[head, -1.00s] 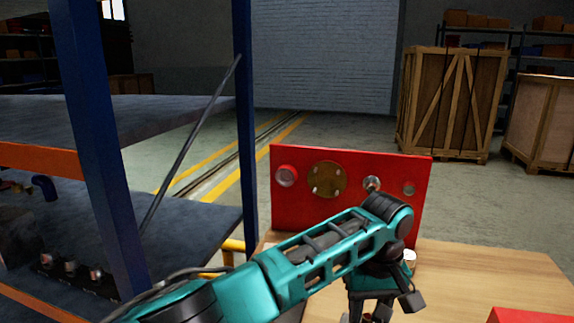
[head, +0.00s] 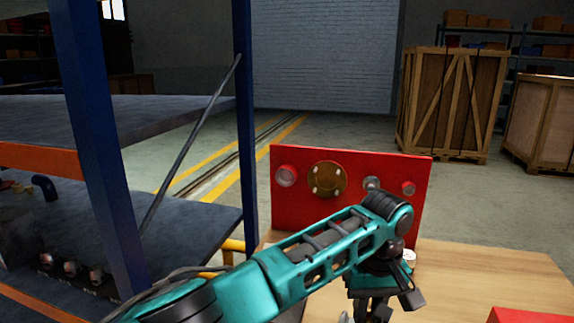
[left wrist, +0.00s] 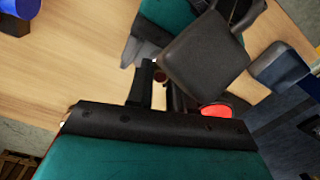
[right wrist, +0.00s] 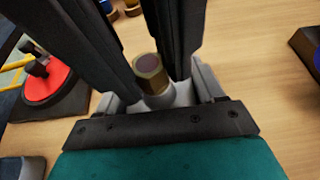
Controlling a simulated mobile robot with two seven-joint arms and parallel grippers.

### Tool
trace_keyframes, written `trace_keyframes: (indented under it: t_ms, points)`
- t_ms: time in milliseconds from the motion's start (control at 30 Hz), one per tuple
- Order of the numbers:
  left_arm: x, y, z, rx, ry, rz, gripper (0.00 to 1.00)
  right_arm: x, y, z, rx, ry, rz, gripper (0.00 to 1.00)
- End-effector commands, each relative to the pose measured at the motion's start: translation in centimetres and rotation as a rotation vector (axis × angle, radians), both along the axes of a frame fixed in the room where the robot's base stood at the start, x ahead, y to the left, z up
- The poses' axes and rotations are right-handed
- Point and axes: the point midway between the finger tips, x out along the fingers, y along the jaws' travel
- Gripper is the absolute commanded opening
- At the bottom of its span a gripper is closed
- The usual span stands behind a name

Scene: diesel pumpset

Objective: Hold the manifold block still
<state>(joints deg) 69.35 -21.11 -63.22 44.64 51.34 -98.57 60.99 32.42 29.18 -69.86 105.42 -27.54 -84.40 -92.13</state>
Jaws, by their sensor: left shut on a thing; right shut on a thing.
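My left gripper (head: 376,306) is low over the wooden table, at the end of the teal arm from the left. In the left wrist view its dark fingers (left wrist: 155,88) are closed, with a small reddish-brown round end (left wrist: 160,76) between them; what they grip is mostly hidden. I cannot make out the outline of the manifold block. In the right wrist view my right gripper (right wrist: 168,40) has its black fingers on either side of a brass-ringed cylindrical piece (right wrist: 150,74) with a dark round end. Pale grey surfaces show beneath it.
A red panel (head: 300,212) with a brass flange (head: 327,180) stands on the table (head: 500,270) behind the left arm. A red disc on a dark base (right wrist: 44,84) sits left in the right wrist view. A blue-posted rack (head: 100,150) is close on the left.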

Motion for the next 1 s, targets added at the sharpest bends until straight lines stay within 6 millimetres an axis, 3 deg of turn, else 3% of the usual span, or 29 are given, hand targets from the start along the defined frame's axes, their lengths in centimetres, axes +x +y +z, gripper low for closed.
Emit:
trace_keyframes:
  t_ms: [867, 900, 1000]
  points:
    - [-0.1, -0.4, 1.7, -0.009, -0.006, -0.008, 0.00, -0.4, -0.2, -0.9, -0.009, 0.024, -0.002, 0.15]
    - [-0.1, -0.4, 1.7, -0.010, -0.006, -0.008, 0.23, -0.4, -0.2, -0.9, -0.009, 0.023, -0.002, 0.15]
    - [-0.1, -0.3, 1.6, -0.008, -0.005, -0.007, 0.32, -0.3, -0.2, -0.8, -0.008, 0.021, -0.003, 0.15]
